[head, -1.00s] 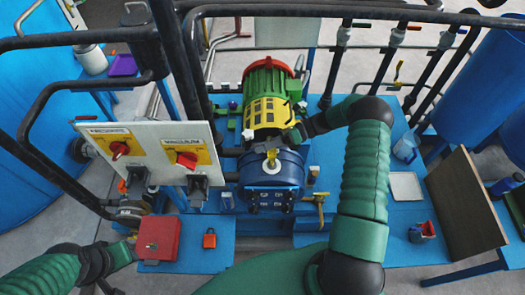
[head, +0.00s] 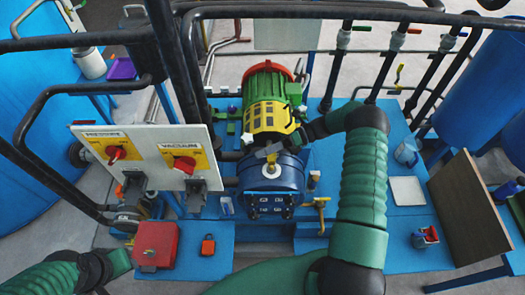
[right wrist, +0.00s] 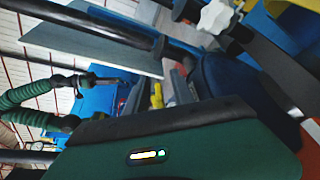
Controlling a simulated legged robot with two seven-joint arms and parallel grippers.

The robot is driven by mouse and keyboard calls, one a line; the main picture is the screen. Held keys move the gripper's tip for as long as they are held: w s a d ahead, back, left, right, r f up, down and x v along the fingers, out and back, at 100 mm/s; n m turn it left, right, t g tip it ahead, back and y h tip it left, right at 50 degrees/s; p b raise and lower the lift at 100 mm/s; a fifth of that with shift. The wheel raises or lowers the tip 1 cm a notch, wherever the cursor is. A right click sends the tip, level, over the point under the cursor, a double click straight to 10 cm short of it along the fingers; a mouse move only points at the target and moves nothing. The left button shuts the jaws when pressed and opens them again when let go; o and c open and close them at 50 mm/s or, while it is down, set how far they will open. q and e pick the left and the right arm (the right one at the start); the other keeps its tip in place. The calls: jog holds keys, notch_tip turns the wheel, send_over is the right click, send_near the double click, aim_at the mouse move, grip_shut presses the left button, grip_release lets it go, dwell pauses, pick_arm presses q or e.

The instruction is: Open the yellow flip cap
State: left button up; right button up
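A blue round vessel (head: 272,182) stands in the middle of the head view. On its top is a small yellow piece (head: 271,159) with a grey flat part (head: 268,150) above it; I take it for the flip cap, but it is too small to be sure. Behind it is a slotted yellow cover (head: 266,117) on a green and red motor. My right gripper (head: 299,133) reaches in from the right, beside the yellow cover and behind the vessel; its fingers are mostly hidden. My left gripper (head: 126,258) is at lower left, beside a red box; its fingers do not show clearly.
A panel (head: 146,158) with two red-knobbed yellow plates stands left of the vessel. The red box (head: 157,246) and an orange padlock (head: 208,245) are in front. A brass valve (head: 321,207) stands right of the vessel. Dark rails (head: 330,12) cross above. Blue table right of it is partly clear.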

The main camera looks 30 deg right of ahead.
jog(key=shift+d, duration=0.1)
jog(key=shift+d, duration=0.2)
jog(key=b+v, duration=0.6)
jog(key=v, duration=1)
jog(key=shift+d, duration=0.35)
jog(key=shift+a, duration=0.1)
